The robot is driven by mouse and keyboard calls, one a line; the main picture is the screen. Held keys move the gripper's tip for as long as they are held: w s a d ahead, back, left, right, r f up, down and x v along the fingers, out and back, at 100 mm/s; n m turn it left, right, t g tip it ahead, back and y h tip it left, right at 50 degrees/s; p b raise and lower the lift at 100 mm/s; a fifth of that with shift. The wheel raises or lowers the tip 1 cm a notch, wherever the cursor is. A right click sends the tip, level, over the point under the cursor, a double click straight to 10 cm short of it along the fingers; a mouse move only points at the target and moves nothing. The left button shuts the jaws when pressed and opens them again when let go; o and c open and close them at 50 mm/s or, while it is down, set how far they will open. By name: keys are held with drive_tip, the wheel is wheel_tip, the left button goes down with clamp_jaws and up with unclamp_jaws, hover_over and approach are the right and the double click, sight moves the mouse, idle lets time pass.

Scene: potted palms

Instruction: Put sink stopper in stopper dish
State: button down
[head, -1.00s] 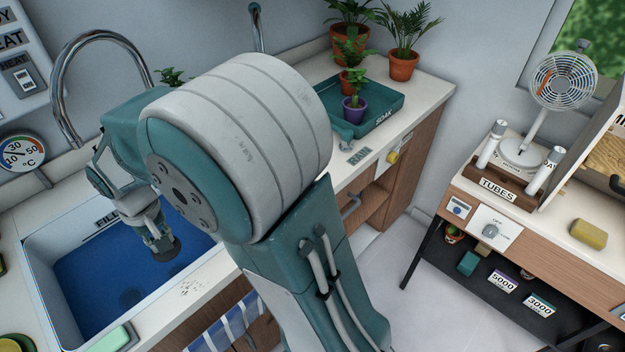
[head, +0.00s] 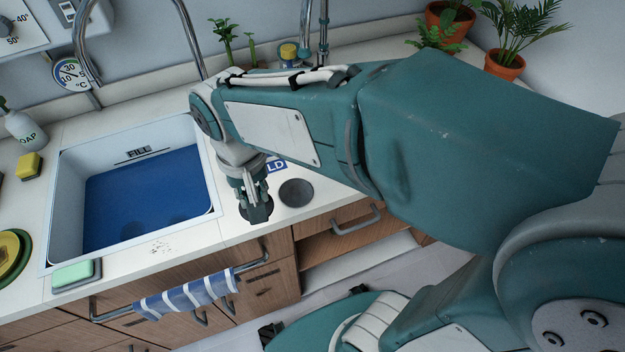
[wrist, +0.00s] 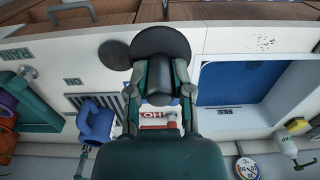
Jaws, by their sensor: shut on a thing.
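My gripper (head: 255,200) is shut on the dark round sink stopper (head: 259,214), holding it just right of the sink, near the counter's front edge. In the wrist view, the stopper's black disc (wrist: 163,42) shows beyond the fingers, with its grey knob between them. A flat dark grey round piece, seemingly the stopper dish (head: 297,192), lies on the counter just right of the gripper. In the wrist view the dish (wrist: 114,54) is left of the stopper, which partly overlaps it in the picture.
The sink (head: 135,200) holds blue water. A green sponge (head: 74,274) sits at its front left, and a striped towel (head: 187,299) hangs below the counter edge. A blue label (head: 277,166) is partly hidden behind my gripper. Potted plants (head: 505,62) stand at the back right.

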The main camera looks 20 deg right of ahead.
sight(295, 191)
drive_tip(key=w+d+f, duration=0.2)
drive_tip(key=d, duration=0.1)
drive_tip(key=w+d+f, duration=0.6)
drive_tip(key=shift+d, duration=0.3)
drive_tip(key=shift+w+f, duration=0.25)
drive_tip(key=shift+f, duration=0.4)
drive_tip(key=f, duration=0.3)
drive_tip(key=shift+w+a+f, duration=0.2)
drive_tip(key=shift+d+f, duration=0.15)
drive_tip(key=shift+d, duration=0.35)
drive_tip(key=c, duration=0.5)
unclamp_jaws()
drive_tip(key=shift+a, duration=0.35)
